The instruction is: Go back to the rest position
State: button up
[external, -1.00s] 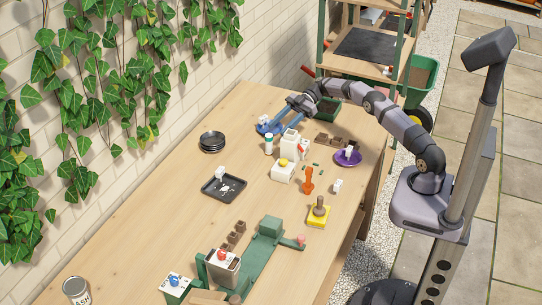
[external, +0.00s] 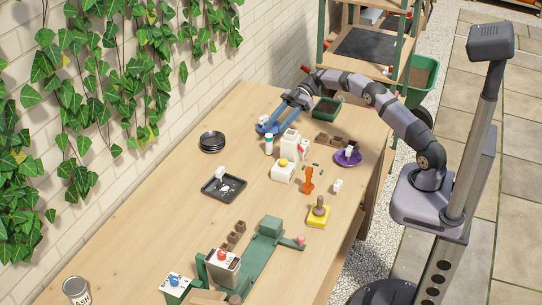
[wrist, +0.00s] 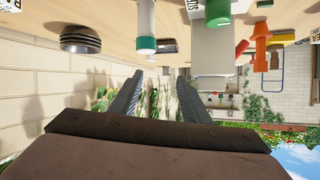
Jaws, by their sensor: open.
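A dark green tray (external: 326,108) lies right of the gripper. Black saucers (external: 212,142) are stacked toward the wall.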

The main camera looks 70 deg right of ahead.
jog(key=s+a+r+m+g+h+p, duration=0.3)
jog(key=s+a+r+m+h+p, duration=0.2)
jog(key=s+a, duration=0.55)
jog(key=s+d+f+m+h+p, duration=0.1)
jog(key=s+d+f+m+h, duration=0.1)
jog(key=s, duration=1.1)
jog(key=s+d+f+m+g+h+p, duration=0.1)
jog(key=s+d+f+m+h+p, duration=0.1)
jog(key=s, duration=1.1)
notch_tip(320, 180, down, 2)
jog(key=d+m+h, duration=0.1)
jog(key=m+h, duration=0.2)
jog(key=shift+d+m+h, duration=0.3)
jog(key=shift+d+h, duration=0.05)
jog(key=shift+h, duration=0.05)
